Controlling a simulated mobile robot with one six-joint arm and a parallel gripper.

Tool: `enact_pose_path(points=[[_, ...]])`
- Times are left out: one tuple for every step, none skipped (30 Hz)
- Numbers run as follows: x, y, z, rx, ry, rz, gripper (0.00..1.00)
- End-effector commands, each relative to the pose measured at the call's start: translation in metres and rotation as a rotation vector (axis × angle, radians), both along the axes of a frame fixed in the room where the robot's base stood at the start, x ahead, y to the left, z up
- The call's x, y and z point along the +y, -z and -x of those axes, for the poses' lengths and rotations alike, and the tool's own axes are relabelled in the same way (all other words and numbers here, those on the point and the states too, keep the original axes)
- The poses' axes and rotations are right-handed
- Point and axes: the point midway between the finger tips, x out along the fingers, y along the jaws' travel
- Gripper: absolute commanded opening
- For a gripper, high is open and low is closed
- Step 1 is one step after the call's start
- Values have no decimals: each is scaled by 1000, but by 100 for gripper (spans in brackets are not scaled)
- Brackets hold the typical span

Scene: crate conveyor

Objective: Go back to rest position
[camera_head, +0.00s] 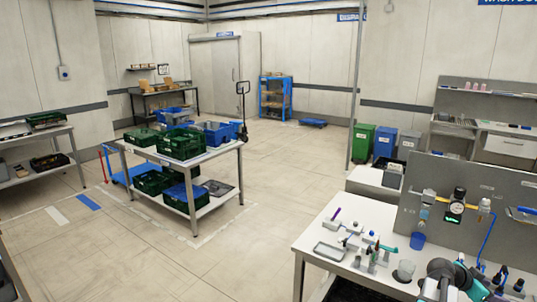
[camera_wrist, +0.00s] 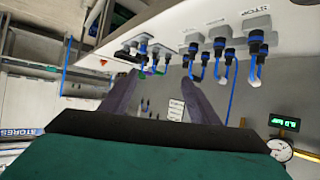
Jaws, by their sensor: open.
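My gripper (camera_wrist: 160,78) shows in the wrist view, with two dark grey fingers spread apart and nothing between them. The wrist picture is turned over, with the bench top along its upper edge. The fingers point toward a row of fittings with blue hoses (camera_wrist: 222,55) and appear apart from them; the exact distance is unclear. In the head view, dark round parts that look like my arm show at the lower right, over the near edge of the workbench (camera_head: 318,232). The fingertips cannot be made out there.
The workbench carries small fixtures, a grey tray (camera_head: 331,251), a blue cup (camera_head: 417,240) and a back panel (camera_head: 470,195) with a gauge (camera_head: 459,194). A steel table (camera_head: 212,155) with green crates (camera_head: 180,143) stands left of centre. Open floor (camera_head: 260,200) lies between them.

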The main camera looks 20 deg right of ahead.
Motion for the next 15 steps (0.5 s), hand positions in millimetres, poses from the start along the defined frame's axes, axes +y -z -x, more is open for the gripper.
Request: enact_pose_path(points=[[4,8,-4,6,-8,-13,56],[7,12,-6,10,-14,-21,56],[10,17,-9,17,-22,-32,56],[13,21,-12,22,-27,-39,56],[16,25,-14,25,-33,-47,56],[21,33,-18,32,-43,-62,56],[24,38,-21,38,-51,-71,56],[28,42,-24,44,-59,-80,56],[33,49,-28,51,-69,-94,56],[39,56,-32,60,-80,-108,56],[44,63,-36,66,-89,-122,56],[50,72,-40,77,-103,-138,56],[58,81,-45,88,-117,-156,56],[65,89,-49,97,-130,-173,56],[76,103,-56,114,-152,-199,56]])
